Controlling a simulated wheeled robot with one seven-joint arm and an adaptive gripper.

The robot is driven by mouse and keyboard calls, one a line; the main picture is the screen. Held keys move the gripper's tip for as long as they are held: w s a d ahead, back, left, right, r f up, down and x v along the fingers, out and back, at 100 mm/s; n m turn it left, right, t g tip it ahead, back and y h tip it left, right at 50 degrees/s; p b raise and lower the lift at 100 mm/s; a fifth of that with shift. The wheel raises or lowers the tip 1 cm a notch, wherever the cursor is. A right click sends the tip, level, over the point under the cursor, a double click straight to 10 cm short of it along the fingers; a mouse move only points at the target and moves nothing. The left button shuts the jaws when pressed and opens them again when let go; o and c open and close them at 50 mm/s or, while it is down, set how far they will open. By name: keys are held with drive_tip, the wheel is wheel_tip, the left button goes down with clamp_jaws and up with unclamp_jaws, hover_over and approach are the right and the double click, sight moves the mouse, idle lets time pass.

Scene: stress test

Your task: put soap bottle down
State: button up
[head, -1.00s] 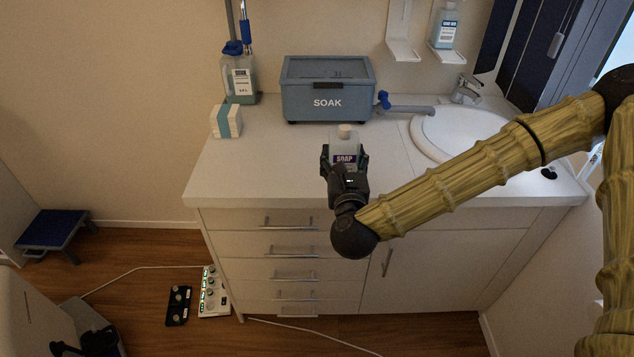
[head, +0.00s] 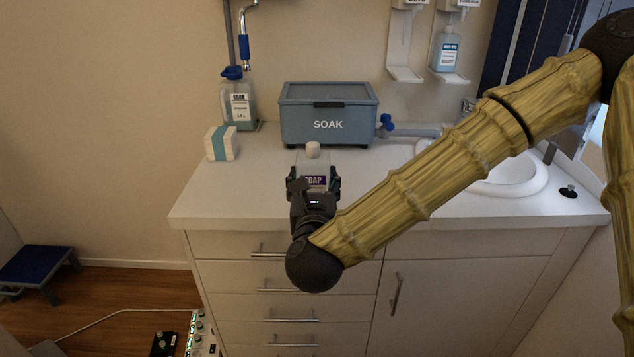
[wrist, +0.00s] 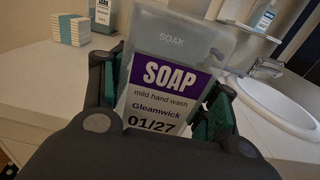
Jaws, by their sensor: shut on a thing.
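The soap bottle (head: 313,167) has a pale cap and a purple and white label. It is upright in the head view, over the front part of the white countertop (head: 385,190). My gripper (head: 314,184) is shut on it from the front. In the wrist view the bottle's label (wrist: 163,92) reads SOAP, with a dark finger on each side of it. The bottle's base is hidden behind my gripper, so I cannot tell whether it touches the counter.
A blue-grey SOAK box (head: 328,125) stands behind the bottle. A jug (head: 239,106) and a banded white stack (head: 221,144) are at the back left. The sink (head: 500,177) lies right, partly behind my arm. Counter left of the bottle is clear.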

drive_tip(key=w, duration=0.4)
drive_tip(key=w+f, duration=0.1)
drive_tip(key=w, duration=0.4)
drive_tip(key=w+p, duration=0.1)
drive_tip(key=w, duration=0.4)
drive_tip(key=shift+w+d+f, duration=0.25)
drive_tip(key=shift+d+f, duration=0.05)
drive_tip(key=shift+d, duration=0.05)
drive_tip(key=shift+f, duration=1.6)
drive_tip(key=shift+f, duration=0.2)
drive_tip(key=o, duration=1)
drive_tip(key=shift+r, duration=0.2)
drive_tip(key=s, duration=1.2)
drive_tip(key=shift+d+b, duration=0.1)
drive_tip(key=shift+b, duration=0.2)
